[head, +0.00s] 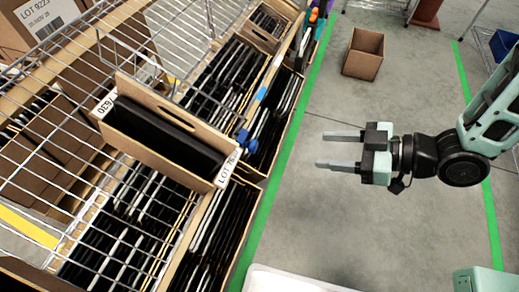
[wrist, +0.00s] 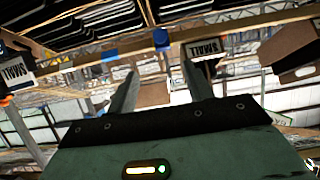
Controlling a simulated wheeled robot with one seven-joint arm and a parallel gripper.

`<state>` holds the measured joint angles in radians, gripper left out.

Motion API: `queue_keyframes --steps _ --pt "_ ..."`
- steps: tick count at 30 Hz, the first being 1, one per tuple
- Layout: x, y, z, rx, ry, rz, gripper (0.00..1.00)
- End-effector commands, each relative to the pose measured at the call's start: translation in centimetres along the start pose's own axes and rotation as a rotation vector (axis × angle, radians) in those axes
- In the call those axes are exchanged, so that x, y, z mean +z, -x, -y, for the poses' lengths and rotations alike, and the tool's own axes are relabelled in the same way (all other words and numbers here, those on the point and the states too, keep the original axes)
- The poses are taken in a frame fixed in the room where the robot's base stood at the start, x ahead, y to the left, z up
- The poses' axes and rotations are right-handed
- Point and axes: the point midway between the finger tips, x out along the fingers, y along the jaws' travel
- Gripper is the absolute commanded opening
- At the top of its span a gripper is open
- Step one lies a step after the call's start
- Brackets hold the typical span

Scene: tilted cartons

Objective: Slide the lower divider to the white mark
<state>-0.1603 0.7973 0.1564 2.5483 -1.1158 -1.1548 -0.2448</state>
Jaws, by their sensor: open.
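My gripper (head: 322,149) is open and empty over the bare floor, to the right of the tilted cartons, its two grey fingers pointing left. The fingers also show in the wrist view (wrist: 158,78), apart, with nothing between them. On the long carton edge, a blue piece (head: 242,137) sits low and another blue piece (head: 260,94) sits higher. Blue pieces also show on a rail in the wrist view (wrist: 161,39). I cannot tell whether either one is the lower divider. I cannot make out a white mark for certain.
Cartons full of dark upright items (head: 224,222) line the left under a wire rack (head: 60,140). A carton labelled LOT (head: 170,130) lies on the rack. An open cardboard box (head: 364,54) stands on the floor. A white tub (head: 300,280) is at the bottom. Floor between is clear.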

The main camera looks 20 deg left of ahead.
Motion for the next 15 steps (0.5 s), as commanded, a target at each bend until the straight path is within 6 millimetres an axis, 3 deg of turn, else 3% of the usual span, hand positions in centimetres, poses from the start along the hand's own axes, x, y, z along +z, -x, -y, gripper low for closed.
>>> queue_keyframes --steps 10,15 --pt "0.6 -2.6 0.1 0.0 0.006 0.0 0.51" --pt "0.3 -6.1 0.2 -0.005 0.004 0.0 0.51"
